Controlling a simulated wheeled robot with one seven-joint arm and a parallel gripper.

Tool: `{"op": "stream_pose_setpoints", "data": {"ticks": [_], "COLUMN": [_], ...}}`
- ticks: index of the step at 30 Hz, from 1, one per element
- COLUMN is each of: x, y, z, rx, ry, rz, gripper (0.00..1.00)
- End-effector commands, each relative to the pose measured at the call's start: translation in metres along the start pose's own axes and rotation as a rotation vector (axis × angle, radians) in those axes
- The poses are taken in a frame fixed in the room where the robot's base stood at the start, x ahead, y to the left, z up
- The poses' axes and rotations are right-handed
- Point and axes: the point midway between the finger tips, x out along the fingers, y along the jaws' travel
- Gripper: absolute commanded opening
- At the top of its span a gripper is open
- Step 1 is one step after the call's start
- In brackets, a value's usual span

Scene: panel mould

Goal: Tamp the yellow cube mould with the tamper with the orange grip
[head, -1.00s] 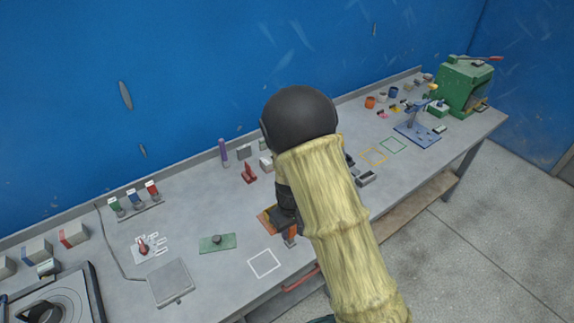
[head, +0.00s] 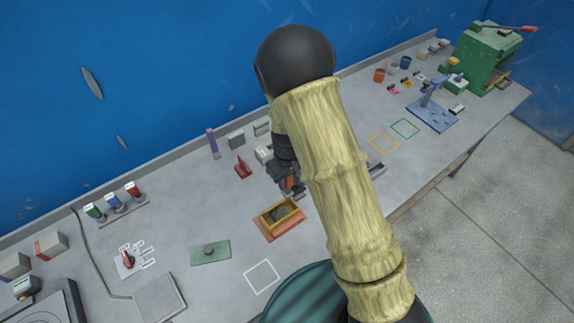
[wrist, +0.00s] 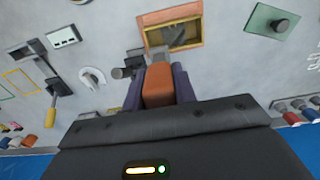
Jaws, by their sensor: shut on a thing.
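The yellow mould (head: 298,216) is an open box with grey-brown fill inside, set on an orange-brown base on the bench. It also shows in the wrist view (wrist: 202,33), near the top. My gripper (head: 292,184) is just past the mould toward the wall, apart from it in the head view. It is shut on the orange grip (wrist: 158,86) of the tamper, which sits between the two dark purple fingers in the wrist view. The orange grip also shows faintly in the head view (head: 289,183). I cannot clearly tell the tamper's foot or its height over the bench.
A green plate with a dark knob (head: 210,252) lies left of the mould. A white outlined square (head: 262,277) is bare bench. A red piece (head: 243,167) and a purple cylinder (head: 212,142) stand behind. A blue stand (head: 433,115) and green press (head: 487,58) are far right.

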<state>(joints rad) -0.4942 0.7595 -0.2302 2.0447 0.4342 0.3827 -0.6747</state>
Motion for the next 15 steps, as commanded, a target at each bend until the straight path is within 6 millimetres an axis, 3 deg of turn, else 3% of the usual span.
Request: {"op": "stream_pose_setpoints", "data": {"ticks": [15], "x": [0.0032], "y": [-0.0014], "z": [-0.0005], "rx": [-0.003], "ry": [0.000], "rz": [0.000], "gripper": [0.04]}}
